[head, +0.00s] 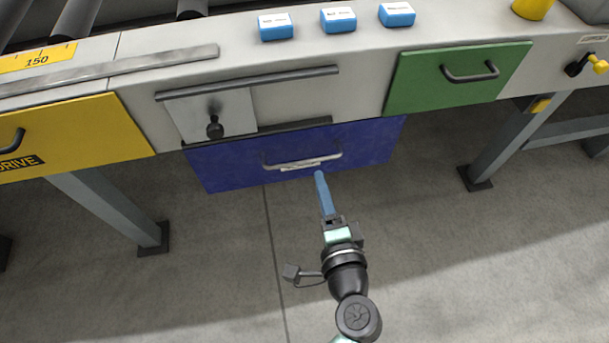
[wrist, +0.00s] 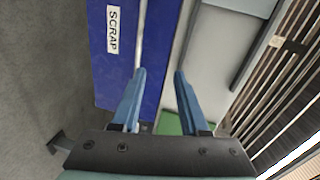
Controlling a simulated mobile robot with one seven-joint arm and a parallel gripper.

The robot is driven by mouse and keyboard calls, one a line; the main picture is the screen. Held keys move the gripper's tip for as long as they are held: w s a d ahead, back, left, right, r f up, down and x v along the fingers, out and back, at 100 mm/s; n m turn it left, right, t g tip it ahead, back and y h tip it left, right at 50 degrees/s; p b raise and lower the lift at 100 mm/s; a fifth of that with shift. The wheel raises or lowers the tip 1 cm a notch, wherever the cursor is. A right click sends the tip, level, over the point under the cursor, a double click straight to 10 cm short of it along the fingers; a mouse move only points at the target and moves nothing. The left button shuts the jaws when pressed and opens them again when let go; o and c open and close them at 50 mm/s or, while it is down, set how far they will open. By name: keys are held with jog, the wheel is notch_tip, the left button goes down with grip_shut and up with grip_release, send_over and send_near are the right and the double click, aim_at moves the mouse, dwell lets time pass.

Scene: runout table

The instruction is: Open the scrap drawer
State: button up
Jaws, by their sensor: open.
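The scrap drawer is a blue front (head: 225,168) low under the table in the head view; no drawer interior shows. Its silver bar handle (head: 332,156) runs across the middle, with a white label (head: 300,166) by it. In the wrist view the blue front (wrist: 115,80) has a label reading SCRAP (wrist: 113,30). The handle bar (wrist: 141,35) there is close to the left finger, which hides part of it. My gripper (head: 318,174) is open, its blue fingers just below and in front of the handle. In the wrist view the fingers (wrist: 157,72) are apart with nothing gripped.
A green drawer (head: 430,85) with a dark handle is up right. A yellow front marked DRIVE (head: 90,135) is at left. Between them are a pale panel with a black knob (head: 214,128) and rails. Table legs stand either side; the floor (head: 190,280) in front is clear.

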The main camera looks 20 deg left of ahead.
aim_at(304, 161)
jog(key=shift+m, duration=0.5)
jog(key=w+a+f+b, duration=0.1)
jog(key=w+a+f, duration=0.1)
jog(key=w, duration=0.1)
jog(key=w+a+f+b, duration=0.1)
jog(key=w+a+f, duration=0.1)
jog(key=w+a, duration=0.1)
jog(key=w+a+f+b, duration=0.1)
jog(key=w+a+f, duration=0.1)
jog(key=w, duration=0.1)
jog(key=shift+a+f, duration=0.2)
grip_shut()
dwell(1.0)
